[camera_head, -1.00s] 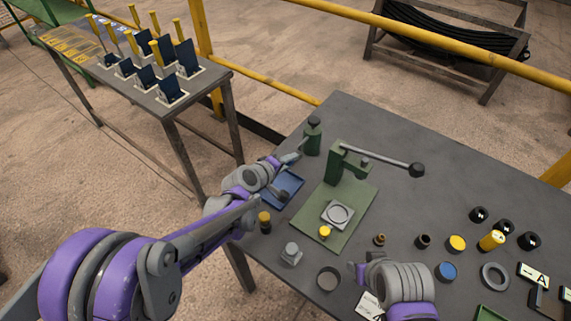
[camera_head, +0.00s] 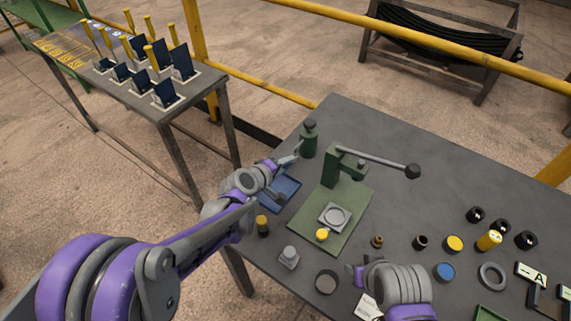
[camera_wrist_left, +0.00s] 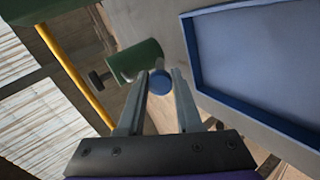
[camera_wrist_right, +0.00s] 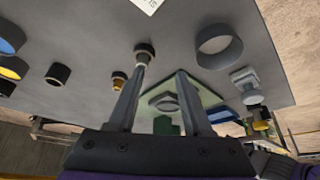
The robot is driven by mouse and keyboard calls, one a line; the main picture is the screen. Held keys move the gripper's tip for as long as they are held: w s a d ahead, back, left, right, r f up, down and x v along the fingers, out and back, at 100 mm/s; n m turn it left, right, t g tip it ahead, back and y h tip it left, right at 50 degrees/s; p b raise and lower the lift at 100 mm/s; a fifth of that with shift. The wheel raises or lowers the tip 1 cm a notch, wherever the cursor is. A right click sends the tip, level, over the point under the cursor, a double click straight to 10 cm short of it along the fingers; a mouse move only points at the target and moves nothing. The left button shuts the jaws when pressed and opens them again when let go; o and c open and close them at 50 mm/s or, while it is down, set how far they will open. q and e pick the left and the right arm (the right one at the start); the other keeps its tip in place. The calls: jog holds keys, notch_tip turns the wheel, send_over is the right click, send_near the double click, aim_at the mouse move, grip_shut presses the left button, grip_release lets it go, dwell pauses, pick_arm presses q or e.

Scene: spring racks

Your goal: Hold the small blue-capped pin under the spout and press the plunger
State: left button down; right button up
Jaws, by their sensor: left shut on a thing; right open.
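My left gripper (camera_head: 297,153) is shut on the blue-capped pin, right beside the green dispenser bottle (camera_head: 309,146). In the left wrist view the pin's round blue cap (camera_wrist_left: 160,82) sits between the fingertips (camera_wrist_left: 160,76), and the pin's body is hidden. The green dispenser body (camera_wrist_left: 135,58) is close beyond them. Its dark plunger knob (camera_head: 310,124) is on top, clear of any gripper. I cannot make out whether the cap is exactly under the spout. My right gripper (camera_wrist_right: 162,74) is open and empty over the front of the table, away from the dispenser.
A blue tray (camera_head: 291,194) lies below my left gripper. A green lever press (camera_head: 343,168) stands right of the dispenser, its handle (camera_head: 385,162) reaching right. Several caps, rings and bushings cover the table's right side.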

jog(key=shift+w+r, duration=0.1)
jog(key=c, duration=0.3)
jog(key=shift+n, duration=0.3)
jog(key=w+r, duration=0.4)
jog(key=w, duration=0.1)
jog(key=shift+w+a+r, duration=0.15)
jog(key=shift+a+r, duration=0.15)
jog(key=shift+a, duration=0.05)
grip_shut()
jog(key=w+a+r+n, duration=0.15)
jog(key=w+r, duration=0.25)
jog(key=w, duration=0.5)
jog(key=w+a+r+y, duration=0.15)
jog(key=w+r, duration=0.35)
jog(key=w, duration=0.5)
jog(key=w+a+r+n, duration=0.15)
jog(key=w+r, duration=0.25)
jog(key=w, duration=0.5)
jog(key=w+a+n+g, duration=0.1)
jog(key=w+a, duration=0.3)
jog(key=w, duration=0.4)
jog(key=shift+w+d+f, duration=0.1)
jog(key=shift+f, duration=3.3)
